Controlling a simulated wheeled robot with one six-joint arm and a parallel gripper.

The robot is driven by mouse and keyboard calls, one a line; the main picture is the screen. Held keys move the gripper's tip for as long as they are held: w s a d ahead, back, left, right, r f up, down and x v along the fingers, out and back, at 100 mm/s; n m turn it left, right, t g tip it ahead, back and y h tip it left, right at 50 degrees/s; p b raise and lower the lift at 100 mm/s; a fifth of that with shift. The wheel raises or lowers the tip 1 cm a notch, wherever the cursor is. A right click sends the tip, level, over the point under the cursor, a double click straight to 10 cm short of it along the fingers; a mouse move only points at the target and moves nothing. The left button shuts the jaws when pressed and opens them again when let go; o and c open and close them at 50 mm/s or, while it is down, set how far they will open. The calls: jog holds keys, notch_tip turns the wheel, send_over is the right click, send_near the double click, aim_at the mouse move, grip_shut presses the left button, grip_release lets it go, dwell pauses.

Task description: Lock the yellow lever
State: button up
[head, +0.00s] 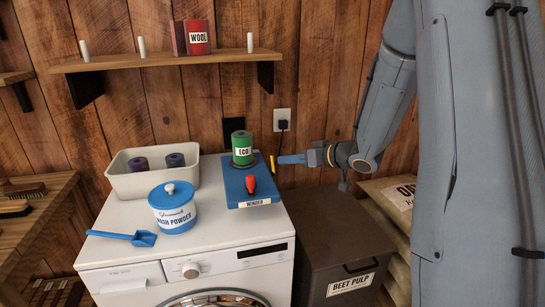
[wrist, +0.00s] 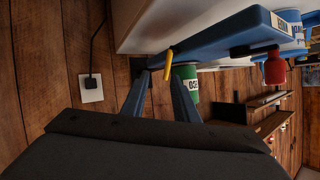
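The yellow lever (head: 273,164) is a short thin bar at the right edge of the blue winder board (head: 238,195) on the washing machine. In the wrist view the lever (wrist: 174,61) stands out slanted from the edge of the board (wrist: 215,42). My gripper (head: 283,159) points left, its blue fingertips just right of the lever. In the wrist view its two fingers (wrist: 155,74) are apart with nothing held; the lever shows near the right fingertip. Whether they touch I cannot tell. A green ECO spool (head: 242,148) and a red knob (head: 250,184) are on the board.
The washing machine (head: 222,248) carries a white bin (head: 122,185) with two dark spools, a wash powder tub (head: 172,213) and a blue scoop (head: 143,238). A beet pulp bin (head: 335,230) stands below my gripper. A socket with plug (head: 282,121) is on the wall behind.

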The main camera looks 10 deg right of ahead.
aim_at(272, 162)
jog(key=shift+y, duration=0.5)
jog(key=x, duration=0.4)
jog(key=p+x, duration=0.1)
jog(key=x, duration=0.2)
jog(key=shift+w+a+r, duration=0.1)
jog(key=shift+w+a, duration=0.05)
jog(key=shift+a, duration=0.35)
jog(key=shift+c, duration=0.4)
grip_shut()
